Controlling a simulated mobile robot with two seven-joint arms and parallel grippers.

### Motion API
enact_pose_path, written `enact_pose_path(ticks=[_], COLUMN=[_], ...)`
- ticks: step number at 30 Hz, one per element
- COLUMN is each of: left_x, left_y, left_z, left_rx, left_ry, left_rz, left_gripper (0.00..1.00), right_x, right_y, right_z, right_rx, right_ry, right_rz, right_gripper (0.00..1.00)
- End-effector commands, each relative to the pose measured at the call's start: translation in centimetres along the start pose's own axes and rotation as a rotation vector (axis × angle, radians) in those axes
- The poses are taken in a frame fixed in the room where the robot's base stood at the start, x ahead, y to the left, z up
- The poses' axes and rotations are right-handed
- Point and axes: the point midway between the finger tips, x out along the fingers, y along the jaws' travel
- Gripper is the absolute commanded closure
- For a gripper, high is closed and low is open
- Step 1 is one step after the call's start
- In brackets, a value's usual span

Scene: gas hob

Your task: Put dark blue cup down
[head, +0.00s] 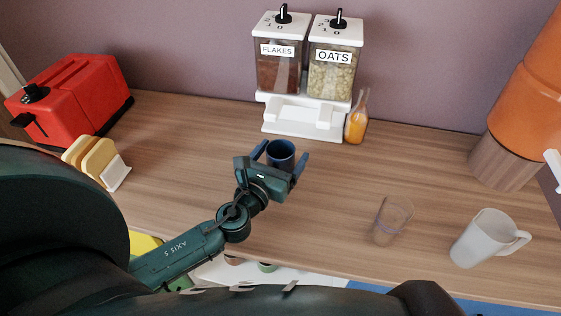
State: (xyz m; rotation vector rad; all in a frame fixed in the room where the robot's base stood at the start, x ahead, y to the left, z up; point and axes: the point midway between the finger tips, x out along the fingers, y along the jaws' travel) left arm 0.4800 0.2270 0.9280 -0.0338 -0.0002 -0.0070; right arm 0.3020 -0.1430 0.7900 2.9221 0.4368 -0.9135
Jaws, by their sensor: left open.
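The dark blue cup (281,152) stands upright on the wooden counter, in front of the cereal dispenser. My left gripper (281,152) is open, with one blue finger on each side of the cup. Its body hides the lower front of the cup, and I cannot tell whether the fingers touch it. My right gripper does not show.
The white cereal dispenser (300,117) and a small orange bottle (356,121) stand behind the cup. A red toaster (75,97) and a toast rack (117,172) are at the left. A clear glass (392,219) and a white mug (484,238) are at the right. Counter between cup and glass is clear.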

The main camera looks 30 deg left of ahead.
Motion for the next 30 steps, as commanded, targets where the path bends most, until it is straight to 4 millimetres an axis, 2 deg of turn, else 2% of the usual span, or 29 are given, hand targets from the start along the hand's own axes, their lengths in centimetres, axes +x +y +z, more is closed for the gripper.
enact_pose_path(ticks=[4,24,30], left_x=[-0.04,-0.05,-0.05], left_y=[-0.02,0.00,0.01], left_z=[-0.05,0.04,0.04], left_rx=[0.000,0.000,0.000], left_ry=[0.001,-0.001,-0.001], left_rz=[-0.001,0.000,0.000], left_gripper=[0.17,0.72,0.74], right_x=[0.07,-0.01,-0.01], right_y=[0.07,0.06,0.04], right_z=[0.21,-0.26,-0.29], right_rx=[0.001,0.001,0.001], right_ry=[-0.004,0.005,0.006], right_rz=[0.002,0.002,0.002], right_gripper=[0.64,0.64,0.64])
